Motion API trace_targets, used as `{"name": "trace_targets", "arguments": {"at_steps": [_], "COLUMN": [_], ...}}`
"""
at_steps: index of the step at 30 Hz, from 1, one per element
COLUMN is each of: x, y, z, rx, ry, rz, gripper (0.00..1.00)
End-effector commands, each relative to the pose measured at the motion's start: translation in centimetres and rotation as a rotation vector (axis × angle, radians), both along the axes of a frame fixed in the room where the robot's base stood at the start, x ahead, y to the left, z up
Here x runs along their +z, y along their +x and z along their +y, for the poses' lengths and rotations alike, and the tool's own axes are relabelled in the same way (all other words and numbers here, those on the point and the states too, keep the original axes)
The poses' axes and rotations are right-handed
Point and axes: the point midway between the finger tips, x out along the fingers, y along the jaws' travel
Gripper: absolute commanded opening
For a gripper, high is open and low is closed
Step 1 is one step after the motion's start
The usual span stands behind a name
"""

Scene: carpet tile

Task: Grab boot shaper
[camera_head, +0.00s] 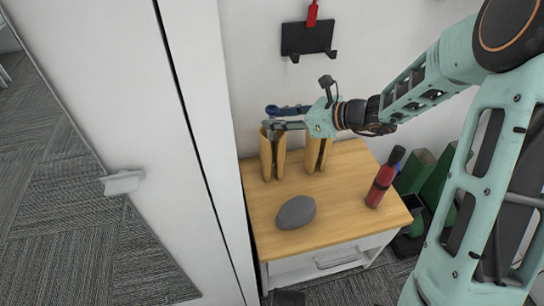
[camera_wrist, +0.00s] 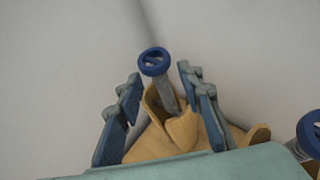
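A tan boot shaper (camera_head: 272,158) stands upright at the back left of the wooden cabinet top. A second tan one (camera_head: 318,154) stands to its right. My gripper (camera_head: 267,119) reaches in from the right at the top of the left shaper. In the wrist view, that shaper (camera_wrist: 155,143) lies between my two fingers, with its metal rod and round blue knob (camera_wrist: 154,61) pointing up. The fingers are spread on both sides of it, with a gap near the tips. Contact lower down cannot be told. Another blue knob (camera_wrist: 309,135) shows at the right edge.
A grey oval object (camera_head: 296,212) lies at the front of the cabinet top (camera_head: 345,222). A red bottle with a black cap (camera_head: 381,182) stands at its right. A white door (camera_head: 110,100) is close on the left, and a black wall hook (camera_head: 307,39) hangs above.

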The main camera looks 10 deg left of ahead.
Motion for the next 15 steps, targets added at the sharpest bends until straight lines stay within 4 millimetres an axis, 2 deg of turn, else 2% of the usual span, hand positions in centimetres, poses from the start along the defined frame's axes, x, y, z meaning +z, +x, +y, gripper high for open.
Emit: {"name": "trace_targets", "arguments": {"at_steps": [3,10,11,15], "x": [-1.01,-0.93,-0.93,-0.92], "y": [0.47,0.65,0.64,0.64], "z": [1.49,1.74,1.74,1.73], "rx": [0.002,0.000,0.000,0.000], "ry": [0.000,0.000,0.000,0.000], "rz": [0.000,0.000,0.000,0.000], "gripper": [0.34,0.34,0.33,0.18]}}
